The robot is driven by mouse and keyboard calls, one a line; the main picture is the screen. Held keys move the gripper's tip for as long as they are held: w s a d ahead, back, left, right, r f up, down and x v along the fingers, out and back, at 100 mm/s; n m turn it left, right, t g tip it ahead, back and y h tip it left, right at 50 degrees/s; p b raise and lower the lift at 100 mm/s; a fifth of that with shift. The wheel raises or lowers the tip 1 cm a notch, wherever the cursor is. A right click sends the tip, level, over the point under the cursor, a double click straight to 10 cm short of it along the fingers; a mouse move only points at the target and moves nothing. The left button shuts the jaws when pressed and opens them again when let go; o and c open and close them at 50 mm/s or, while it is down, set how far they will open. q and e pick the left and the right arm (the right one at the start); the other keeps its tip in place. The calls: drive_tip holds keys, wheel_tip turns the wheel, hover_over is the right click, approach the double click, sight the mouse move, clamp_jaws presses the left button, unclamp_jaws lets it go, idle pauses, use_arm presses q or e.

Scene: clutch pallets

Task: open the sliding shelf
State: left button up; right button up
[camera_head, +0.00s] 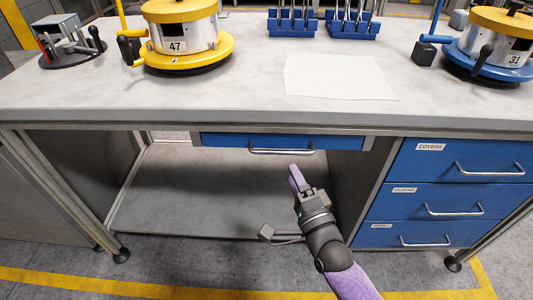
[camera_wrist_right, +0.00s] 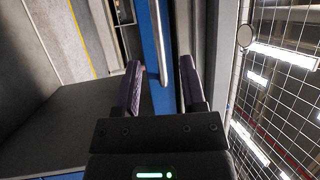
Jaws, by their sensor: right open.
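The sliding shelf (camera_head: 225,140) is a blue drawer front under the middle of the workbench top, and it looks closed. Its silver handle (camera_head: 270,152) is a horizontal bar on the front. My right gripper (camera_head: 297,172) is open, just below the right end of the handle in the head view. In the right wrist view, my right gripper (camera_wrist_right: 160,80) has its two purple fingers apart, with the handle bar (camera_wrist_right: 158,40) and blue front (camera_wrist_right: 149,40) showing between them. I cannot tell whether a finger touches the bar. My left gripper is not in view.
The workbench top (camera_head: 230,95) carries yellow (camera_head: 185,50) and blue (camera_head: 490,65) round pallets, blue racks (camera_head: 292,22) and a white sheet (camera_head: 335,78). A blue drawer cabinet (camera_head: 445,160) stands at the right. The grey lower shelf (camera_head: 190,200) is bare.

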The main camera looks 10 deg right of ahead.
sight(282, 153)
drive_tip(key=b+x, duration=0.2)
drive_tip(key=x, duration=0.5)
drive_tip(key=shift+w+b, duration=0.25)
drive_tip(key=shift+b, duration=0.05)
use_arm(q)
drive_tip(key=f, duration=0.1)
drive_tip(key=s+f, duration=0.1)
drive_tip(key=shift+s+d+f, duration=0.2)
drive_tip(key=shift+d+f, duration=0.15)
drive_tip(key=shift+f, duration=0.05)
use_arm(e)
drive_tip(key=shift+c, duration=0.7)
drive_tip(key=c, duration=0.5)
clamp_jaws()
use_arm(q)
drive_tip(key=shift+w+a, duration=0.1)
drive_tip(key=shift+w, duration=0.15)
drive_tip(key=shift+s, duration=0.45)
use_arm(e)
drive_tip(key=shift+f, duration=0.1)
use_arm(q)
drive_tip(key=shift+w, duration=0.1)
